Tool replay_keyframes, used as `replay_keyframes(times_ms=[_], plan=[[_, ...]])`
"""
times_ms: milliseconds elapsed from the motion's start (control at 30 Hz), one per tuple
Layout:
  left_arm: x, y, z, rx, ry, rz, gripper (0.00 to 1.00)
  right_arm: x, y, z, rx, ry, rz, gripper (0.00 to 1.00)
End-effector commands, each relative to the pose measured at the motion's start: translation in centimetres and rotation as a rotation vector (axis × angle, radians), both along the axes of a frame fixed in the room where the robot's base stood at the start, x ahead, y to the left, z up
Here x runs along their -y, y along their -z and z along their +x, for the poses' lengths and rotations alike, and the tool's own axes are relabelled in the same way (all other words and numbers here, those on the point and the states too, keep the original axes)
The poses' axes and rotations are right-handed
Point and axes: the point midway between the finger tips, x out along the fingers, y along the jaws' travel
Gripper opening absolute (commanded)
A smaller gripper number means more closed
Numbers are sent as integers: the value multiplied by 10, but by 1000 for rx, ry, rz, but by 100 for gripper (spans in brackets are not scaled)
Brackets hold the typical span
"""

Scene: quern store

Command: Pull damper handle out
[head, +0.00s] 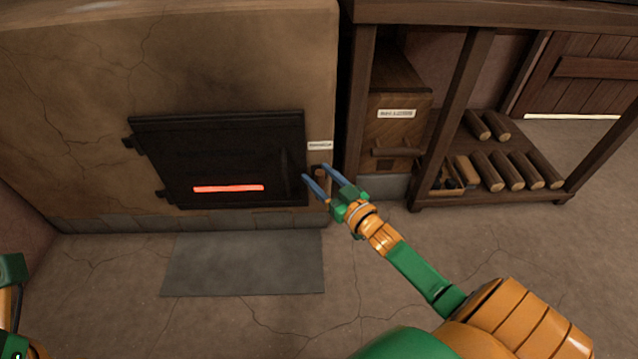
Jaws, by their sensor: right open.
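The damper handle (319,171) looks like a small brown knob on a dark plate, low on the right side of the plastered oven front, under a small white label (320,146). My right gripper (315,172) is open, its two blue fingers reaching up to the handle. The fingertips appear on either side of it, and partly cover it. I cannot tell whether they touch it. My left gripper is not in view; only a bit of my left arm shows at the lower left edge.
Left of the handle is the black oven door (225,150) with a glowing red slot. A grey slab (243,265) lies on the floor before it. A wooden rack (455,110) with a labelled box (395,130) and several logs (505,170) stands right. The floor between is clear.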

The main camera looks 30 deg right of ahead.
Motion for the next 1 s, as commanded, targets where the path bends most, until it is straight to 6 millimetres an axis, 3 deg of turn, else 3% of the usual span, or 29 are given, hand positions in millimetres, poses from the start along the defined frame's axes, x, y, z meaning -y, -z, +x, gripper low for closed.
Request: replay_keyframes(times_ms=[233, 400, 467, 1000], plan=[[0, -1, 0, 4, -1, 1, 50, 0, 0, 2, -3, 1, 0, 57], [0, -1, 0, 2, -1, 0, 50, 0, 0, 2, -3, 1, 0, 11], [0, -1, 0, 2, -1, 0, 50, 0, 0, 2, -3, 1, 0, 0], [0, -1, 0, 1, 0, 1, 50, 0, 0, 2, -3, 0, 0, 0]])
